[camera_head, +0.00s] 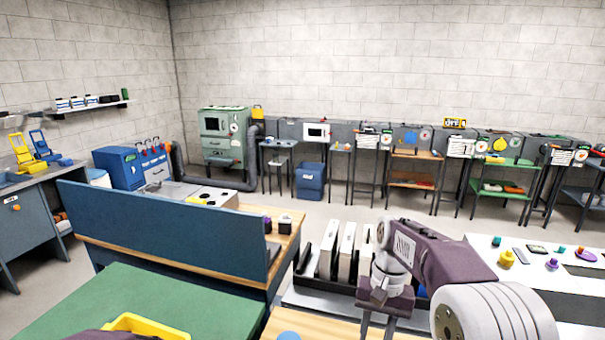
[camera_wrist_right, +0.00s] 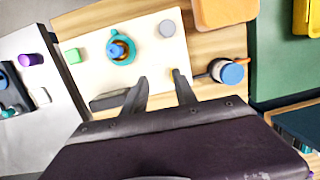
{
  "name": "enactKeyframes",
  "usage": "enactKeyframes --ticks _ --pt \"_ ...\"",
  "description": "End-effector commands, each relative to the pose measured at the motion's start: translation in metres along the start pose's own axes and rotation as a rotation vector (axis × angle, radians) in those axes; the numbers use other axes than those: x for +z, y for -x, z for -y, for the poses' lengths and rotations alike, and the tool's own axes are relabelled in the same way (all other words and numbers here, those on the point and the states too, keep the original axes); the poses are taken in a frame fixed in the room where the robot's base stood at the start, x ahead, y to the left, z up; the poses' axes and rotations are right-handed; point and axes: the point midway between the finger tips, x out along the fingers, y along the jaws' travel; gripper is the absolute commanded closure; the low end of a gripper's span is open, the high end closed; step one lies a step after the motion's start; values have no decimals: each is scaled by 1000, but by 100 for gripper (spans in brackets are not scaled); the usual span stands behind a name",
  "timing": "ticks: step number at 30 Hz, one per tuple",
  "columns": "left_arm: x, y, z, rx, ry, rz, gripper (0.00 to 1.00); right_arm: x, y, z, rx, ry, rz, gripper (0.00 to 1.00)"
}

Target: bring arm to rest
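My right arm comes in from the right in the head view, with its gripper (camera_head: 378,326) pointing down over the near wooden table, its fingertips cut off by the lower edge. In the right wrist view the two fingers of this gripper (camera_wrist_right: 160,76) stand apart, with nothing between them. Below them lies a white board (camera_wrist_right: 88,58) on the wooden table. It carries a teal ring with a blue knob (camera_wrist_right: 118,50), a green block (camera_wrist_right: 72,56) and a grey disc (camera_wrist_right: 167,28). A blue-topped round thing (camera_wrist_right: 231,73) stands right of the fingers. My left gripper is in neither view.
A blue partition (camera_head: 160,228) stands left, behind a green surface (camera_head: 140,295) with a yellow tray (camera_head: 150,325). A rack of upright pale panels (camera_head: 346,252) stands behind my right gripper. A white table (camera_head: 480,250) with small coloured things is at right. The floor beyond is open.

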Motion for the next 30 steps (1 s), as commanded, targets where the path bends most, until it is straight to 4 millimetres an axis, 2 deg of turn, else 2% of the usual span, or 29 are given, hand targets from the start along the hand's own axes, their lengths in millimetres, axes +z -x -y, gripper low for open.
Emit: enactKeyframes --ticks 1,6,9,11,13,15,17,30 --pt "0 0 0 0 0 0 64 20 -8 -9 4 16 -18 66" --pt "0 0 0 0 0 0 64 79 -61 -42 21 98 -93 66" --pt "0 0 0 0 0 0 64 108 -97 -59 34 154 -123 66" --pt "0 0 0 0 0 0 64 119 -117 -67 42 188 -133 66" --pt "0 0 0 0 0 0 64 120 -129 -70 44 228 -172 66" --pt "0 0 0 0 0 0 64 104 -126 -66 37 257 -238 66" --pt "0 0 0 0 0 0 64 98 -124 -64 34 271 -263 66" --pt "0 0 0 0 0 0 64 97 -124 -63 34 277 -262 66"
